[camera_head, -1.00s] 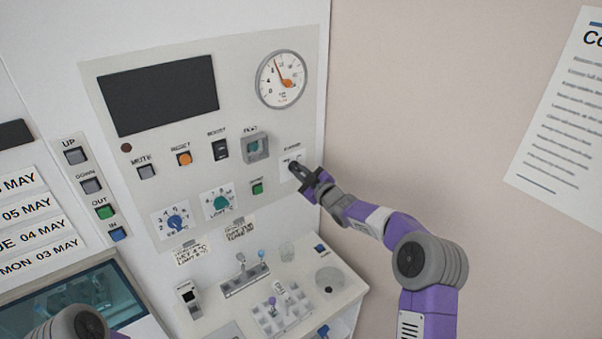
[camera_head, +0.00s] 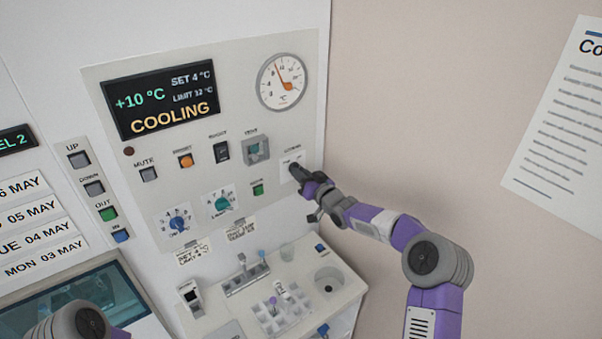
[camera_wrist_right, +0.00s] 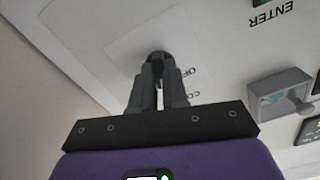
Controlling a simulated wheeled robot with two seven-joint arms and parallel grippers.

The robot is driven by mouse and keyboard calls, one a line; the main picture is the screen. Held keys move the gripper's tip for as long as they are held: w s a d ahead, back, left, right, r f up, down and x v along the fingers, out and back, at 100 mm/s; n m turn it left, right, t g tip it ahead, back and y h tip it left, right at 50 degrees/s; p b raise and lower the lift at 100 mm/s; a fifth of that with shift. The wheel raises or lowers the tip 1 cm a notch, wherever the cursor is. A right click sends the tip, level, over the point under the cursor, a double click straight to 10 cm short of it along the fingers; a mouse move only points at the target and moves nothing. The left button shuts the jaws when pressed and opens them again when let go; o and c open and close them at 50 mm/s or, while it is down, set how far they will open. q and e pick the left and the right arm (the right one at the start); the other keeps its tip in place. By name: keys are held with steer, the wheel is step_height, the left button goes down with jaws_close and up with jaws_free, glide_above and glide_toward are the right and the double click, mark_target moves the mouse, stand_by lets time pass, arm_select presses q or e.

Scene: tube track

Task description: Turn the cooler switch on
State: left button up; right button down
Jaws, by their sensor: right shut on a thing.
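The cooler switch is a dark round knob on a white label plate (camera_head: 288,161) at the right side of the grey control panel (camera_head: 240,100). My right gripper (camera_head: 303,180) is at that plate and hides most of the knob. In the right wrist view my right gripper (camera_wrist_right: 160,75) is shut on the dark switch knob (camera_wrist_right: 158,56), with part of the label visible beside the fingers. The display (camera_head: 160,98) on the panel is lit and reads +10 °C, SET 4 °C and COOLING. My left gripper is out of view; only part of my left arm shows at bottom left.
A round gauge (camera_head: 281,82) is above the switch. A covered button (camera_head: 256,150) and a green button (camera_head: 258,189) are to its left. A shelf (camera_head: 275,322) below holds a tube rack (camera_head: 245,277) and a tray. Free room lies right of the panel.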

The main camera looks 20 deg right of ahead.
steer(key=shift+m+p, duration=0.3)
steer(key=shift+m, duration=1.9)
steer(key=c, duration=1.1)
jaws_free()
steer(key=shift+c, duration=0.2)
steer(key=b+v, duration=0.1)
steer(key=v, duration=0.6)
steer(key=shift+s+b, duration=0.3)
steer(key=shift+b, duration=0.05)
